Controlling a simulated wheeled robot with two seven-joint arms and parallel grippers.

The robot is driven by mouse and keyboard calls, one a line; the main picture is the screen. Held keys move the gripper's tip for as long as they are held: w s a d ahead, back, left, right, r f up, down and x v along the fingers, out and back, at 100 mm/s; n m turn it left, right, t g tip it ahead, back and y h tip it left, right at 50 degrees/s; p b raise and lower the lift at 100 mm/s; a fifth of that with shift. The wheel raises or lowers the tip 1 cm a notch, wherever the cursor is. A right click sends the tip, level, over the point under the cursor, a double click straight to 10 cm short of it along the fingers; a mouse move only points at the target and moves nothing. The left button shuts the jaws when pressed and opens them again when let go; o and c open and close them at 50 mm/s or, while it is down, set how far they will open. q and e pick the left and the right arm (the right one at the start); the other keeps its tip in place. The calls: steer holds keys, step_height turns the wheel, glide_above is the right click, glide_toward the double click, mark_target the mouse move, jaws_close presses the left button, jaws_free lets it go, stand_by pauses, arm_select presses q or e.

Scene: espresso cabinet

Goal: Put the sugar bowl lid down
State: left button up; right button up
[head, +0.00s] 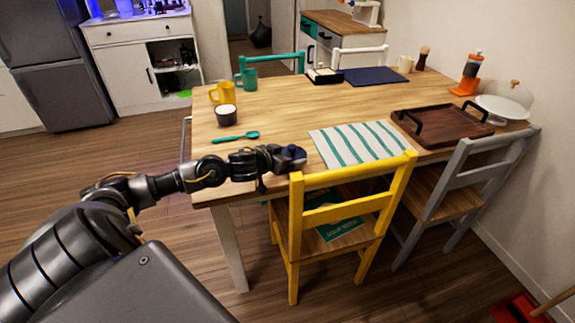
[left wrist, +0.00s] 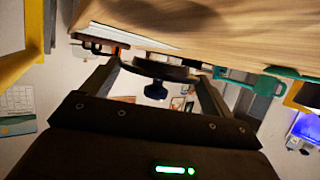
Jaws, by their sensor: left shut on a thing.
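My left gripper (head: 284,163) is at the front edge of the wooden table, just left of the yellow chair's back. It is shut on the dark blue sugar bowl lid (head: 292,152). In the left wrist view the lid (left wrist: 155,90) sits between the fingers, its round knob pointing away from the tabletop. Whether the lid touches the table cannot be told. The dark sugar bowl (head: 227,117), open with white contents, stands on the table to the upper left of the gripper. My right gripper is not in view.
A green spoon (head: 236,137) lies between bowl and gripper. A striped placemat (head: 357,144) lies to the right. The yellow chair (head: 345,204) stands close against the table front. Yellow (head: 223,93) and green mugs (head: 246,79) stand behind the bowl. Bare wood (head: 290,112) shows mid-table.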

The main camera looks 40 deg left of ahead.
arm_select(q)
steer(key=shift+w+a+f+b, duration=0.1)
steer(key=shift+w+f+b, duration=0.1)
steer(key=shift+f, duration=0.7)
steer(key=shift+w+f+b, duration=0.1)
steer(key=shift+f+b, duration=0.05)
steer(key=shift+f, duration=0.75)
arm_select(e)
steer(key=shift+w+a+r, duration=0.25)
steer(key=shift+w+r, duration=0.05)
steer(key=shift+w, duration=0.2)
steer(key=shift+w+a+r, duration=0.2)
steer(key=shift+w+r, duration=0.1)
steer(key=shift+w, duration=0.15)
arm_select(q)
steer(key=shift+f, duration=0.15)
steer(key=o, duration=0.8)
